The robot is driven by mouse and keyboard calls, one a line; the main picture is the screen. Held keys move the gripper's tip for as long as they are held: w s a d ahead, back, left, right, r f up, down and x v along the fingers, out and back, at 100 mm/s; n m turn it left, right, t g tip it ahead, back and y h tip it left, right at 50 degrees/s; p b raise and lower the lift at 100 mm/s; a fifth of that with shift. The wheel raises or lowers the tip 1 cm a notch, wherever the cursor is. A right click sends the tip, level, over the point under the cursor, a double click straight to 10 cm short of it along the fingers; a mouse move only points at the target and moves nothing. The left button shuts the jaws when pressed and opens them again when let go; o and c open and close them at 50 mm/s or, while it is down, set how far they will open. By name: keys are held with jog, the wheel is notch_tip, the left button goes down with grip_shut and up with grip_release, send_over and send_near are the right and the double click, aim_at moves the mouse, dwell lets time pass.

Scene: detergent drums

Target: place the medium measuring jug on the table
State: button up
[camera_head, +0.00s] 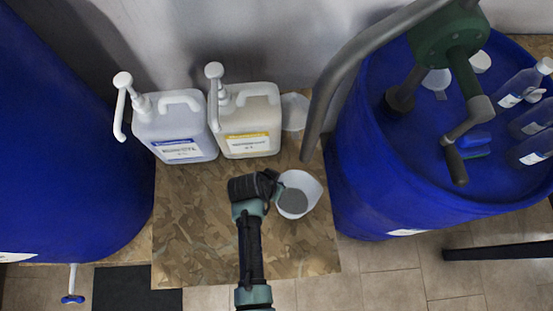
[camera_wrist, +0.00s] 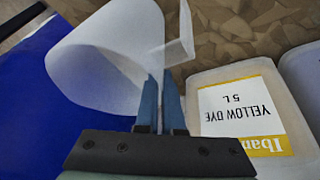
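A whitish translucent measuring jug (camera_head: 297,193) is at the right part of the wooden table (camera_head: 200,235), just right of my gripper (camera_head: 276,186). In the wrist view the jug (camera_wrist: 105,55) fills the upper left, with its handle (camera_wrist: 186,35) toward the middle. My gripper (camera_wrist: 160,105) has its two blue fingers close together, with a thin part of the jug at the handle side between them. The jug's mouth faces up toward the head camera. I cannot tell whether its base touches the table.
Two pump canisters stand at the table's back, one blue-labelled (camera_head: 178,128) and one yellow-labelled (camera_head: 250,120). Another pale vessel (camera_head: 294,111) is beside them. Blue drums flank the table at left (camera_head: 60,140) and right (camera_head: 365,160). The table's front is clear.

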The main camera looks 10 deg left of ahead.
jog(key=o, duration=0.4)
jog(key=p+v, duration=0.2)
jog(key=v, duration=1)
jog(key=w+a+r+t+y, duration=0.15)
jog(key=w+r+t, duration=0.55)
jog(key=w+r, duration=1.1)
notch_tip(320, 180, up, 19)
jog(key=w+d+n+t+y, duration=0.1)
jog(key=w+d+t, duration=0.1)
jog(key=t, duration=0.3)
notch_tip(320, 180, up, 15)
jog(key=s+d+n+t, duration=0.1)
jog(key=s+d+t, duration=0.1)
jog(key=d+t, duration=0.15)
jog(key=s+d+r+t, duration=0.1)
jog(key=s+r+t, duration=0.3)
jog(key=r, duration=0.5)
jog(key=s+d+r+n+t, duration=0.1)
jog(key=s+d+r+t, duration=0.1)
jog(key=s+r+t, duration=0.2)
jog(key=s+r, duration=0.3)
jog(key=r, duration=0.3)
jog(key=shift+s+d, duration=0.15)
jog(key=shift+d, duration=0.05)
